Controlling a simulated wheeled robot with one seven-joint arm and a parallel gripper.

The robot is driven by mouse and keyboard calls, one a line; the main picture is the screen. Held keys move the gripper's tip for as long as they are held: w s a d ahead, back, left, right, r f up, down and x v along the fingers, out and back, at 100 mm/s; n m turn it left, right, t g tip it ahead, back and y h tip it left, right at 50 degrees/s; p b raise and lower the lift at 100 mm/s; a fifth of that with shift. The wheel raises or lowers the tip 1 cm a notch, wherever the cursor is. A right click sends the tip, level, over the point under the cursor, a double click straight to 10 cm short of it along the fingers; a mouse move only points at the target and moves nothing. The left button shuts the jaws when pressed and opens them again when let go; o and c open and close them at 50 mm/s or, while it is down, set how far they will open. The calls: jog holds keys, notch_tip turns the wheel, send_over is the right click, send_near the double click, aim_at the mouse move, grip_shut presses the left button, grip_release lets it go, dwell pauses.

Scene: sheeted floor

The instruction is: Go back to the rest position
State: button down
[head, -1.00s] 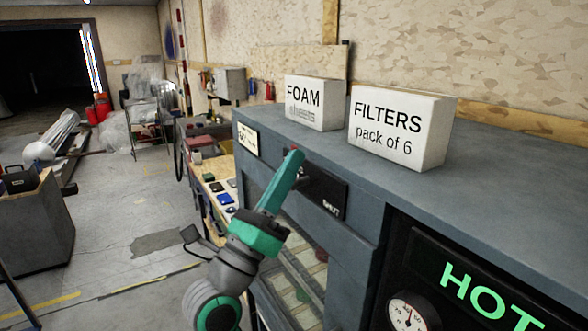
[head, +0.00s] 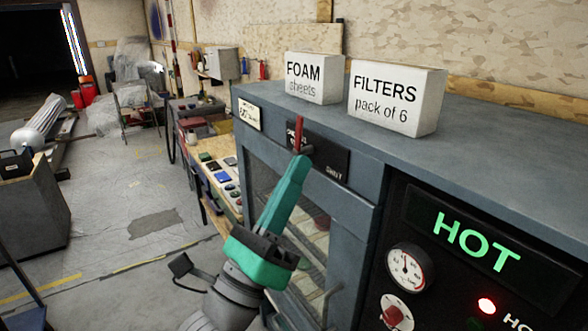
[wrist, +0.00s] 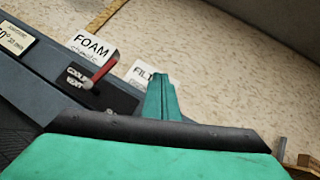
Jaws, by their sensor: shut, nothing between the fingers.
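My gripper (head: 299,163) is teal with its fingers together and nothing held. In the head view it points up in front of the grey cabinet (head: 365,215), just below a red lever on a black plate. In the wrist view my gripper (wrist: 160,82) points up, to the right of the red lever (wrist: 104,70). The lever also shows in the head view (head: 298,133), standing upright above the fingertips. I cannot tell for sure whether the fingertips touch the lever or its plate. The plate's lettering is partly hidden, with "SHUT" at its right end.
Boxes marked FOAM sheets (head: 313,78) and FILTERS pack of 6 (head: 398,98) stand on the cabinet top. A lit HOT panel (head: 478,243) with a gauge (head: 406,270) is at right. A workbench (head: 222,190) with small items is behind. Open floor (head: 110,225) lies left.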

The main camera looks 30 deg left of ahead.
jog(key=shift+w+d, duration=0.15)
jog(key=shift+d, duration=0.15)
jog(key=shift+w, duration=0.1)
jog(key=s+d+f+n+h, duration=0.1)
jog(key=d+f+n+h, duration=0.1)
jog(key=d+f+n, duration=0.75)
jog(key=s+d+f+n+h, duration=0.1)
jog(key=s+d+f+n, duration=0.15)
jog(key=d+f, duration=0.8)
jog(key=s+d+f+n+g+y, duration=0.1)
jog(key=s+f+n+g, duration=0.2)
jog(key=s+f+n, duration=0.3)
jog(key=s+d+f+n+g+y, duration=0.1)
jog(key=s+f+n+g, duration=0.3)
jog(key=f, duration=1.1)
jog(key=s+d+f+n+g+y, duration=0.1)
jog(key=s+f+n+g, duration=0.3)
jog(key=s+f+n, duration=0.4)
notch_tip(320, 180, down, 3)
jog(key=s+y, duration=0.1)
jog(key=s, duration=0.1)
jog(key=shift+s+f, duration=0.15)
jog(key=shift+s, duration=0.2)
